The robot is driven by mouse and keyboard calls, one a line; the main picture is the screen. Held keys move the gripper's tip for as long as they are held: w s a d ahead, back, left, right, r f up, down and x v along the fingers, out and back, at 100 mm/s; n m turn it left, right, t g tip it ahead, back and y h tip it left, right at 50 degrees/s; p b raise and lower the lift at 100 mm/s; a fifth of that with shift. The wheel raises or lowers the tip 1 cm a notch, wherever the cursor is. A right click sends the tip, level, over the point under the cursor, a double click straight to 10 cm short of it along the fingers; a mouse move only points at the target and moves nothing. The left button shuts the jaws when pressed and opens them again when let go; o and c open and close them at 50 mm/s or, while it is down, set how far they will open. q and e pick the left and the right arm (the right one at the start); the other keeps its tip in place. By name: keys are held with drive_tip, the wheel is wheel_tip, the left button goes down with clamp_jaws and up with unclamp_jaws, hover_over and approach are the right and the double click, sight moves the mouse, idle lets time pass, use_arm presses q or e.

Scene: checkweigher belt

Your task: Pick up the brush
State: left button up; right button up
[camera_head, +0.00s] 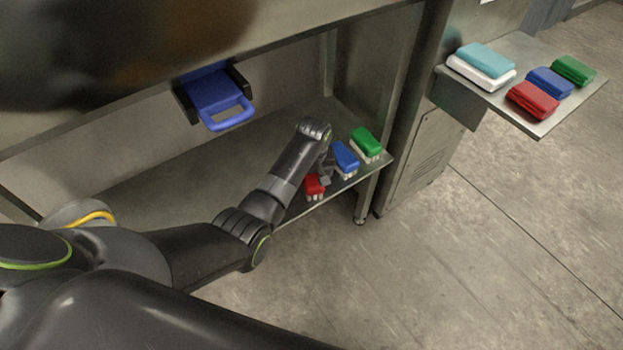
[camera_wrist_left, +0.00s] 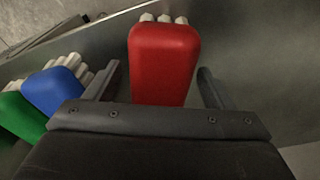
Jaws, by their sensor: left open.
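Three brushes with pale bristle tufts lie in a row on the lower metal shelf: a red brush (camera_head: 314,187), a blue brush (camera_head: 345,159) and a green brush (camera_head: 366,143). My left gripper (camera_head: 325,171) is low over the shelf at the red brush, partly hidden by my own wrist. In the left wrist view, my left gripper (camera_wrist_left: 160,88) is open, with one finger on each side of the red brush (camera_wrist_left: 164,62). The blue brush (camera_wrist_left: 53,90) and green brush (camera_wrist_left: 20,117) lie outside the left finger. My right gripper is not seen.
The shelf (camera_head: 165,178) is bare to the left. A blue-handled dustpan-like item (camera_head: 215,92) hangs above it. A side tray (camera_head: 540,127) at upper right holds folded red, blue and green cloths and a teal-and-white stack. A cabinet post stands close right of the shelf.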

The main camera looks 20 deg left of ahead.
use_arm(q)
drive_tip(key=c, duration=1.2)
